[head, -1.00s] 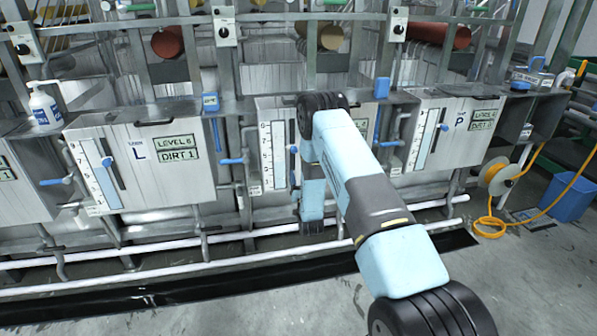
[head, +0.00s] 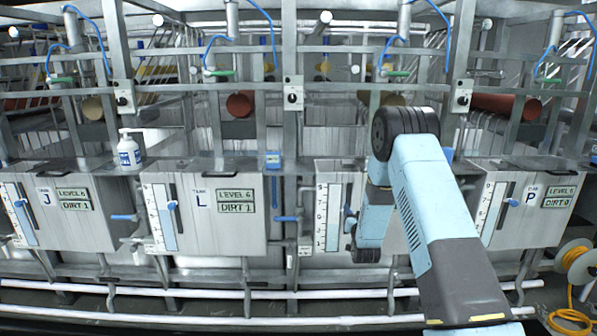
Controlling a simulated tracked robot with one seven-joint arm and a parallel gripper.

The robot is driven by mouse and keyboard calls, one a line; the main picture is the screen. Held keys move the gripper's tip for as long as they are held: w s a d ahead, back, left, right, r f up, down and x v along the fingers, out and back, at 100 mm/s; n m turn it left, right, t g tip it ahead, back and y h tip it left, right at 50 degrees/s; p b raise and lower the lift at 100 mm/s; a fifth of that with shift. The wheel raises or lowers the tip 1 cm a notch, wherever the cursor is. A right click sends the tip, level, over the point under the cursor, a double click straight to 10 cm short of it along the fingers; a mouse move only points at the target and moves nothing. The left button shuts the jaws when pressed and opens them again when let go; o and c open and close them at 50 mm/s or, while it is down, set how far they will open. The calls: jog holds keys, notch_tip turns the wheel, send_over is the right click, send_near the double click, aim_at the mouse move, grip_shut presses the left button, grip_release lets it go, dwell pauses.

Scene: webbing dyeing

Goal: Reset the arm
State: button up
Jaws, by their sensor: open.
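My light-blue and dark-grey arm (head: 432,205) rises from the bottom right of the head view. It bends at a black ribbed joint (head: 405,128) in front of the machine row. Beyond that joint a shorter blue link (head: 374,215) hangs down to a black joint (head: 364,254), in front of the tank between L and P. My gripper's fingers do not show; they are hidden behind or beyond this link.
Grey tanks J (head: 52,215), L (head: 205,222) and P (head: 535,215) stand in a row with gauges and blue valve handles. A white pump bottle (head: 129,150) stands on the ledge. White pipes (head: 180,293) run low in front. A yellow hose reel (head: 574,262) is at lower right.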

jog(key=s+r+g, duration=0.3)
jog(key=s+r, duration=0.1)
jog(key=r, duration=1.1)
jog(key=s+r+n+g, duration=0.1)
jog(key=s+r+g, duration=0.3)
jog(key=s+r, duration=0.7)
jog(key=s+d+r+n+g, duration=0.1)
jog(key=s+g, duration=0.6)
jog(key=s, duration=3.3)
jog(key=shift+d+r, duration=0.2)
jog(key=shift+r, duration=0.2)
